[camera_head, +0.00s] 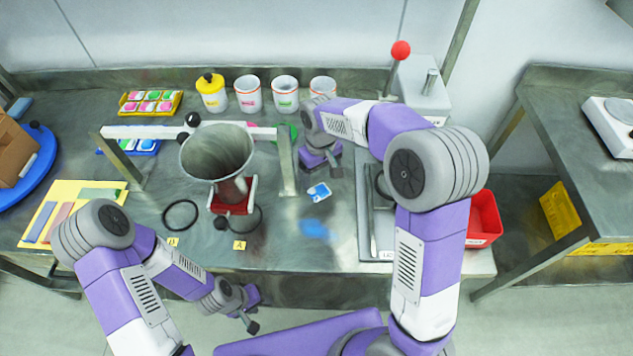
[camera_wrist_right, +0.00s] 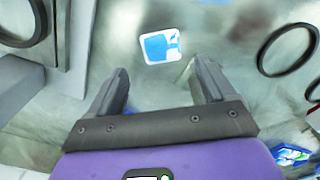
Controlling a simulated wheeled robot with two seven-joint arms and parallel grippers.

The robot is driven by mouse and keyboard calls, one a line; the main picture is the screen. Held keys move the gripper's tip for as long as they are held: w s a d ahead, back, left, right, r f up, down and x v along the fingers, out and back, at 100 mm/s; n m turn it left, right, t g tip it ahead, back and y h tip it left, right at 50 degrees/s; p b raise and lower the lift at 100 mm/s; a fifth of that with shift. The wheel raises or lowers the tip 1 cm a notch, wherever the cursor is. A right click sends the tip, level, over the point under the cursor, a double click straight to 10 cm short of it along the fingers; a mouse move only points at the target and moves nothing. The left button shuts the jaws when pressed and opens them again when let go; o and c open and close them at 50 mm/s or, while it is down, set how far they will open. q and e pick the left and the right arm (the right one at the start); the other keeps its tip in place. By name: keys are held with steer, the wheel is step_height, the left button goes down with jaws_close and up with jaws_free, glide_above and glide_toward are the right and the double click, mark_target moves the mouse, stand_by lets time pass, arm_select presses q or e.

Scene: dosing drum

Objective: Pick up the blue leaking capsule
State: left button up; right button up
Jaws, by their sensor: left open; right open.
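The blue leaking capsule (camera_head: 319,191) is a small white square piece with a blue patch, lying flat on the steel bench right of the funnel stand. A blue smear (camera_head: 314,228) lies on the bench in front of it. In the right wrist view the capsule (camera_wrist_right: 160,46) shows just beyond the fingertips, centred between them and apart from both. My right gripper (camera_wrist_right: 159,68) is open and empty; in the head view it (camera_head: 328,167) is just behind the capsule, pointing down. My left gripper (camera_head: 251,311) is open and empty in front of the bench edge.
A metal funnel (camera_head: 216,152) hangs in a white-beamed frame (camera_head: 140,131) left of the capsule. Black rings (camera_head: 181,215) lie nearby. A grey tray (camera_head: 366,225) and a red bin (camera_head: 484,220) stand to the right. White cups (camera_head: 248,94) line the back.

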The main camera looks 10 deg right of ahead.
mark_target(319, 191)
steer(key=shift+s+f, duration=0.15)
steer(key=shift+f, duration=0.75)
step_height(319, 191, down, 5)
steer(key=shift+a+r+b, duration=0.1)
steer(key=shift+r+b, duration=0.1)
steer(key=shift+b, duration=0.9)
steer(key=shift+r, duration=0.1)
steer(key=c, duration=1.1)
